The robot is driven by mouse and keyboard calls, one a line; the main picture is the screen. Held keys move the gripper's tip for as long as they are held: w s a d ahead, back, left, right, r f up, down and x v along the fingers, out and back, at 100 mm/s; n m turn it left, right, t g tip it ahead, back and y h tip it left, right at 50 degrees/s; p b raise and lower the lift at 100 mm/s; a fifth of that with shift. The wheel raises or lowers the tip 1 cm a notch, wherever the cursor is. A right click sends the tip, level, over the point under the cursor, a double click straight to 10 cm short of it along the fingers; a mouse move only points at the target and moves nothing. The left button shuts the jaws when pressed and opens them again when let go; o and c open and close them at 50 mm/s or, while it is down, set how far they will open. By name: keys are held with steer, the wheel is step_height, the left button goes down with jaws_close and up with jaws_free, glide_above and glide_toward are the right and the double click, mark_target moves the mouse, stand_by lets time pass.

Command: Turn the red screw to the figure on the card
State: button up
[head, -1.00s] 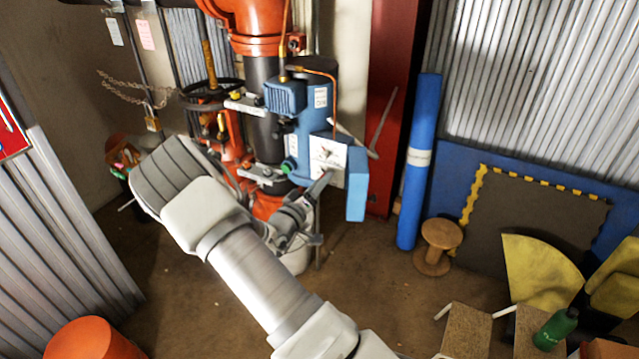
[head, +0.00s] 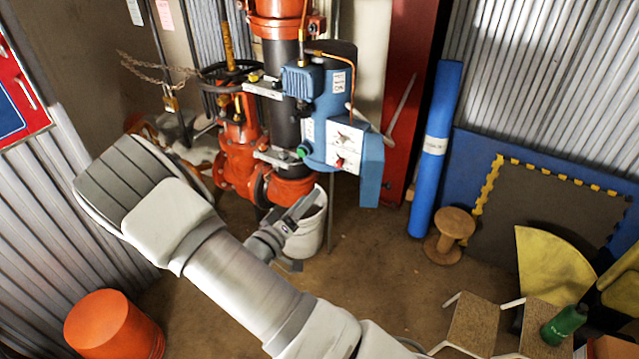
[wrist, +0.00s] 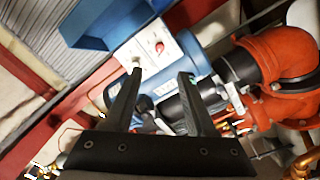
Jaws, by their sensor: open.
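The red screw (head: 340,163) is a small red knob low on the white panel (head: 345,138) of a blue unit mounted on a dark vertical pipe. In the wrist view the red screw (wrist: 159,46) sits beyond my fingertips, beside a pale round fitting (wrist: 137,62). My gripper (head: 306,204) is below and left of the panel, apart from it, in front of a white bucket. In the wrist view my gripper (wrist: 160,76) is open and nothing is held. Two tags, one white (head: 135,12) and one pink (head: 165,15), hang at upper left. I cannot read any figure.
A blue flap (head: 370,172) sticks out at the panel's right. Orange valves (head: 238,160) and a chain (head: 150,70) are to the left. The white bucket (head: 307,235) stands under the pipe. A wooden spool (head: 450,230) and blue roll (head: 436,150) stand right. Floor between is clear.

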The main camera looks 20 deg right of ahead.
steer(key=shift+v, duration=1.8)
